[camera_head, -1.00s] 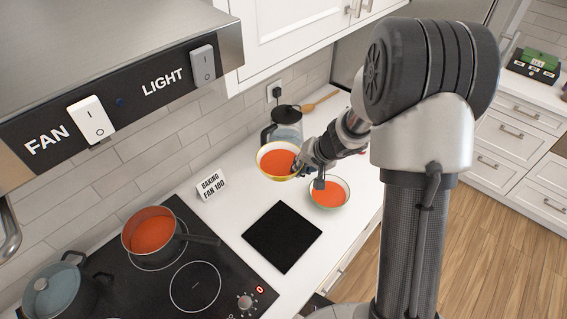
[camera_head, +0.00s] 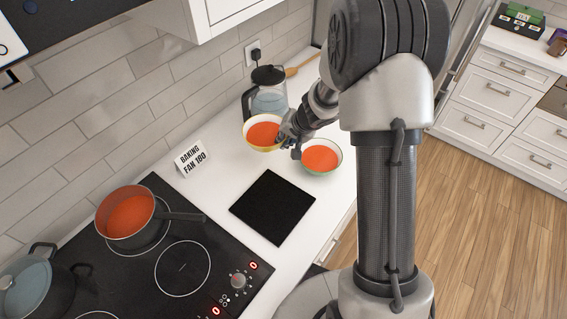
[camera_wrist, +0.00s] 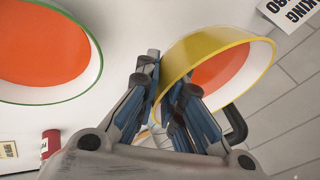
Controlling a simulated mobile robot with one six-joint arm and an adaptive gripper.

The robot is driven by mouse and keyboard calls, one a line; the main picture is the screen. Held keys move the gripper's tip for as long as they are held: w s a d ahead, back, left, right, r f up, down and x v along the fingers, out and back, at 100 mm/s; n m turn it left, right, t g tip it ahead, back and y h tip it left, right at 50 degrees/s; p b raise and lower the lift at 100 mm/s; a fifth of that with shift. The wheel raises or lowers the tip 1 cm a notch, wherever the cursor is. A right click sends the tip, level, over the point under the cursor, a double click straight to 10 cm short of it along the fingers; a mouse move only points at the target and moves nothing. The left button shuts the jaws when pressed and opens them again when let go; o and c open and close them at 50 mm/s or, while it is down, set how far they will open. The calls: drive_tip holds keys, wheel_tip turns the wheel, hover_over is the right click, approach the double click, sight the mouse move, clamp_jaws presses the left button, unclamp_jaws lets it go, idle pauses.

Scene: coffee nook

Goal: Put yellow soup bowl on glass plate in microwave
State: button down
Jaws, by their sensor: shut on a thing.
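The yellow soup bowl (camera_head: 250,145), filled with orange-red soup, is in front of the glass kettle in the head view. My gripper (camera_head: 284,141) is shut on its near right rim. In the wrist view the yellow bowl (camera_wrist: 178,58) shows between and beyond the fingertips of my gripper (camera_wrist: 166,80). I cannot tell whether the bowl touches the counter. The microwave and its glass plate are not recognisable in these views.
A green-rimmed soup bowl (camera_head: 321,158) stands close to the right of my gripper. A glass kettle (camera_head: 268,101) is behind. A black square pad (camera_head: 272,207), a "BAKING FAN 180" sign (camera_head: 191,158), and a hob with a soup pan (camera_head: 126,216) lie nearer.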

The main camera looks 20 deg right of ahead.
drive_tip(key=shift+f+b, duration=3.15)
drive_tip(key=shift+f, duration=0.85)
drive_tip(key=shift+r, duration=0.15)
drive_tip(key=c, duration=2.2)
unclamp_jaws()
drive_tip(key=shift+f, duration=0.2)
drive_tip(key=shift+o, duration=0.9)
